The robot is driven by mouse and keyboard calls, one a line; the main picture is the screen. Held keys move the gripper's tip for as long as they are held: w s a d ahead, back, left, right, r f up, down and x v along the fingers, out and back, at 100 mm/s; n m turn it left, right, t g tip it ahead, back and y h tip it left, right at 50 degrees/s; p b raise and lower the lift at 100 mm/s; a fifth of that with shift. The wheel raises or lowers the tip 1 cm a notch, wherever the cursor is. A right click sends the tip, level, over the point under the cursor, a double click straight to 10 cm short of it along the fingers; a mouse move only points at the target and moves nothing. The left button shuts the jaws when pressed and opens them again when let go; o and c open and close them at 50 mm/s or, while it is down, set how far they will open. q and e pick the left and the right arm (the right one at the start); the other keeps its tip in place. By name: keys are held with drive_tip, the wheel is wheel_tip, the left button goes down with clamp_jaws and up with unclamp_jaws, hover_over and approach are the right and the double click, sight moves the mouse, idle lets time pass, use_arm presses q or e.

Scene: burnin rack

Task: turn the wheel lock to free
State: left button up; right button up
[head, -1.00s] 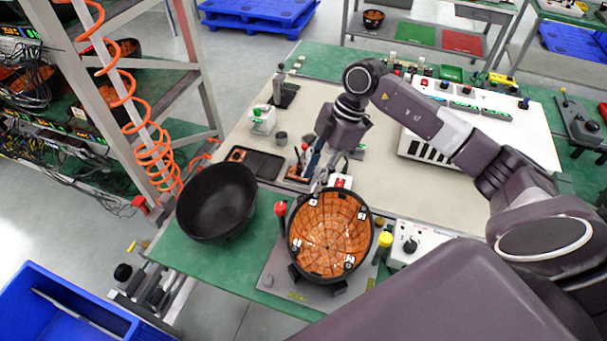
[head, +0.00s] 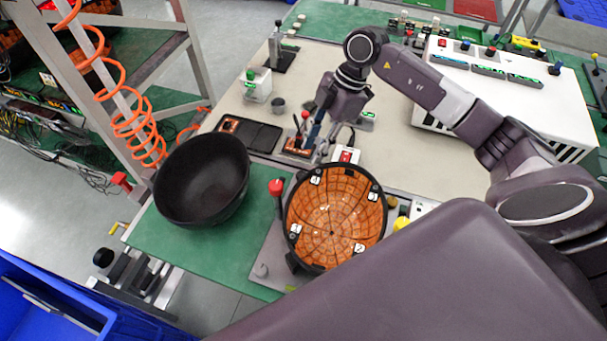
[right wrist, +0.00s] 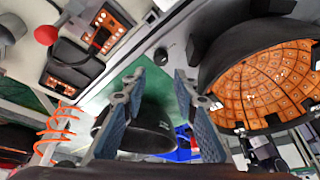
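I cannot make out for certain which part is the wheel lock. A red-ended lever (head: 121,181) stands by the foot of the rack at the left in the head view; it may be the lock. My right gripper (head: 322,155) hangs over the bench, just behind the orange-lined dome (head: 335,222), far to the right of that lever. In the right wrist view its two fingers (right wrist: 158,82) are apart with nothing between them. My left gripper is not in view.
A black bowl (head: 203,180) stands on the bench's left front corner. A red knob (head: 276,187) rises beside the dome. An orange coiled hose (head: 130,115) hangs along the rack post (head: 187,50). A blue bin (head: 50,305) is at the lower left. Grey floor shows between bin and rack.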

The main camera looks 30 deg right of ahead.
sight(301, 175)
drive_tip(key=p+x, duration=0.1)
drive_tip(key=x, duration=0.7)
drive_tip(key=shift+f, duration=0.2)
clamp_jaws()
